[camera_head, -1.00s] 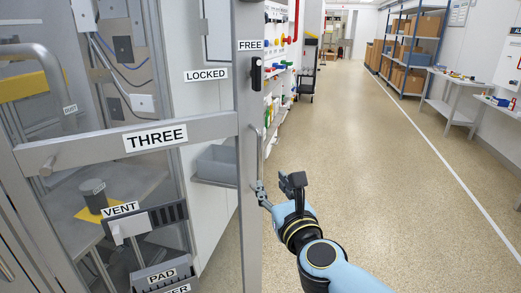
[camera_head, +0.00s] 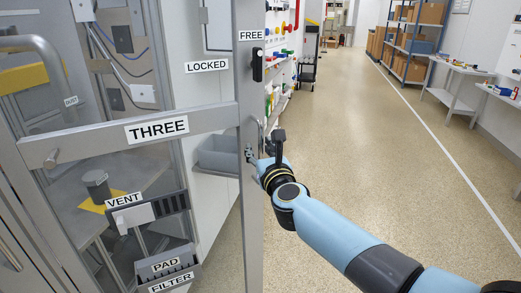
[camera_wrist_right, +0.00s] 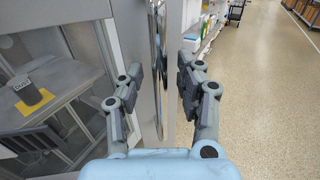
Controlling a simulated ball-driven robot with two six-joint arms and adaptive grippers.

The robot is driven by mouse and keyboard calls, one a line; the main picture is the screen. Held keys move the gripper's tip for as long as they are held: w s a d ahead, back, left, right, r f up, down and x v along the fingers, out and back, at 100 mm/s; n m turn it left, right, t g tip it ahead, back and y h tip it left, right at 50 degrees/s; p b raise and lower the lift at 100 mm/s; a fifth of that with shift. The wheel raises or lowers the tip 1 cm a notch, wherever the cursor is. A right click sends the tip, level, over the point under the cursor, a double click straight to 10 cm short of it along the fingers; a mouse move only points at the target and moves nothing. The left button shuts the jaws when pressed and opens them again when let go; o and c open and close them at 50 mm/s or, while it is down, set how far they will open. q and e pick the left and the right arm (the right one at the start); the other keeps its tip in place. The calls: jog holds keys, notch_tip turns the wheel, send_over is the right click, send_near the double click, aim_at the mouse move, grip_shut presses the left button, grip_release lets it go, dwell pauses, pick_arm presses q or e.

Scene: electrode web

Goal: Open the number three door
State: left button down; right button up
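The number three door is a glazed, grey-framed door at the left of the head view, with a THREE label on its crossbar (camera_head: 205,120). A black latch (camera_head: 257,65) sits on its right upright under a FREE label (camera_head: 251,35). A shiny vertical bar handle (camera_wrist_right: 157,70) stands on the upright in the right wrist view. My right gripper (camera_head: 265,148) is at the upright, at handle height. In the wrist view its fingers (camera_wrist_right: 160,88) are spread on either side of the handle, with gaps visible. My left gripper is out of view.
A LOCKED label (camera_head: 206,66) shows behind the door. VENT (camera_head: 125,200) and PAD (camera_head: 166,265) holders are at lower left. A dark cart (camera_head: 306,70) stands down the aisle. Open floor (camera_head: 370,150) lies to the right, with benches and shelving (camera_head: 420,45) beyond.

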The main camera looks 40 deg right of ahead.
grip_shut()
jog(key=shift+s, duration=0.15)
dwell(0.4)
